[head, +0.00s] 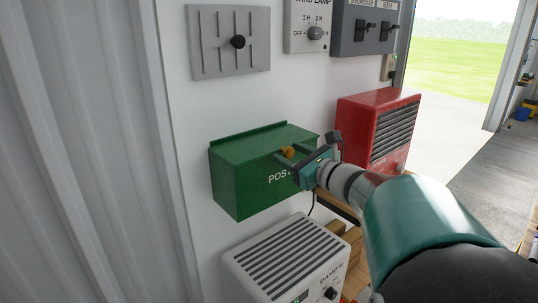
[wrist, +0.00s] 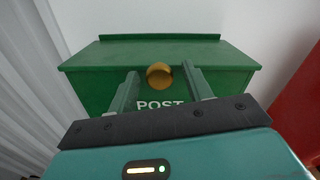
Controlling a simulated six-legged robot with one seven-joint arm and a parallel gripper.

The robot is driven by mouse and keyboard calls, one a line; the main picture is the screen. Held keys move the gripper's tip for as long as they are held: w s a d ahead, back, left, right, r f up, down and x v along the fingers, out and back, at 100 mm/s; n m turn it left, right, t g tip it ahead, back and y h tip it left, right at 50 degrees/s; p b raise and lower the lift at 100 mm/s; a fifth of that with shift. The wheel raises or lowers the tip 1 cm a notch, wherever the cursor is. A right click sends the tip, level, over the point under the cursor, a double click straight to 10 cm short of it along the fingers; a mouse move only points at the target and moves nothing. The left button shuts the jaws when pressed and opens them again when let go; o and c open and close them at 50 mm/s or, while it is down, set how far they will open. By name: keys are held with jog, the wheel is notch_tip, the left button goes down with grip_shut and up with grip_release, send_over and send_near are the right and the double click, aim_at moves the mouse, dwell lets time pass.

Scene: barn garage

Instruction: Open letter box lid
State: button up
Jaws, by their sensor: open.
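The green letter box (head: 240,182), lettered POST, is fixed to the white wall, and it also shows in the wrist view (wrist: 95,92). Its lid (head: 262,142) is shut; the lid's top (wrist: 160,52) fills the upper middle of the wrist view. A round brass knob (wrist: 159,76) sits at the lid's front edge; it also shows in the head view (head: 288,152). My gripper (wrist: 161,80) is open in front of the box, with one finger on each side of the knob. I cannot tell whether the fingers touch it. In the head view my gripper (head: 293,155) partly covers the lettering.
A red heater (head: 378,125) stands close to the right of the letter box. A white vented unit (head: 285,262) is below it. A grey slider panel (head: 229,42) and switch boxes (head: 307,25) are above. Corrugated metal (head: 85,150) lies to the left.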

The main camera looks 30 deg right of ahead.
grip_shut()
